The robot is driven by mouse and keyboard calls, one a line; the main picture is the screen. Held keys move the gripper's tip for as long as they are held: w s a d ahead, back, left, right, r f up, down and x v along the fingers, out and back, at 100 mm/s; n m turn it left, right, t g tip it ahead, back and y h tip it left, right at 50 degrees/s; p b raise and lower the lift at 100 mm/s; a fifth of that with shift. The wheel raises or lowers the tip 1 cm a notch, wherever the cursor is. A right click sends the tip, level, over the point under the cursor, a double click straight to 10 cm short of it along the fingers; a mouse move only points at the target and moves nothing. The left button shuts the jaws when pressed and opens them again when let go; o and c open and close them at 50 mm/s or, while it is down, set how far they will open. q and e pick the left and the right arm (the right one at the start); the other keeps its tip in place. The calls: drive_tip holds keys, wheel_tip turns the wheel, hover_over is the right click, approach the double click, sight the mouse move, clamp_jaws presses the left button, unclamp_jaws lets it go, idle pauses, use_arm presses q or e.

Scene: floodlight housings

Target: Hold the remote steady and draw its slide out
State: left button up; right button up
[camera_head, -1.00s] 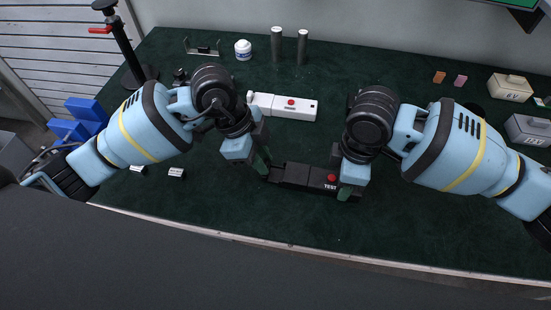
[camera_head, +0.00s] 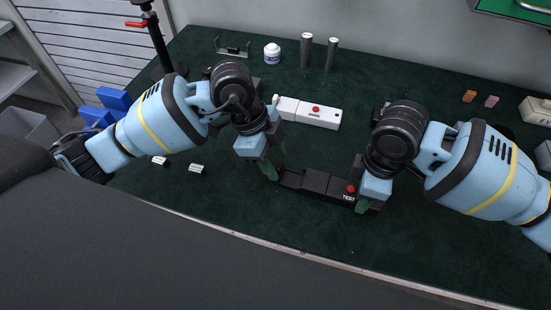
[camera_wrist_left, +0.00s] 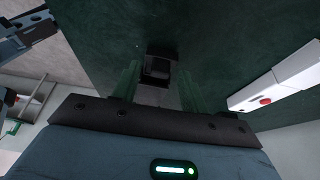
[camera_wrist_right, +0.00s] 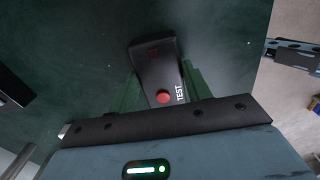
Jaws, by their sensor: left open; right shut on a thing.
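The black remote (camera_head: 325,184) lies on the dark green bench top, with a red button and white TEST lettering at its right end. My right gripper (camera_head: 367,199) is shut on that end; the remote (camera_wrist_right: 152,72) shows between its green fingers in the right wrist view. The slide (camera_head: 291,179) shows at the remote's left end as a dark, open-looking section, sticking out from the body. My left gripper (camera_head: 276,163) is open at the slide's outer end. In the left wrist view, the slide's dark part (camera_wrist_left: 157,68) lies between and beyond the spread fingers; contact is unclear.
A white remote (camera_head: 308,112) lies behind the black one. A white jar (camera_head: 272,53), two grey cylinders (camera_head: 306,50) and a metal bracket (camera_head: 232,51) stand farther back. Two small labelled pieces (camera_head: 196,169) lie at left. The bench front is clear.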

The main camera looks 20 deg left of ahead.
use_arm(q)
drive_tip(key=v, duration=1.1)
drive_tip(key=shift+r, duration=0.15)
drive_tip(key=shift+a, duration=0.15)
use_arm(e)
drive_tip(key=o, duration=1.1)
drive_tip(key=shift+r, duration=0.1)
wheel_tip(320, 180, up, 12)
drive_tip(key=shift+f, duration=0.1)
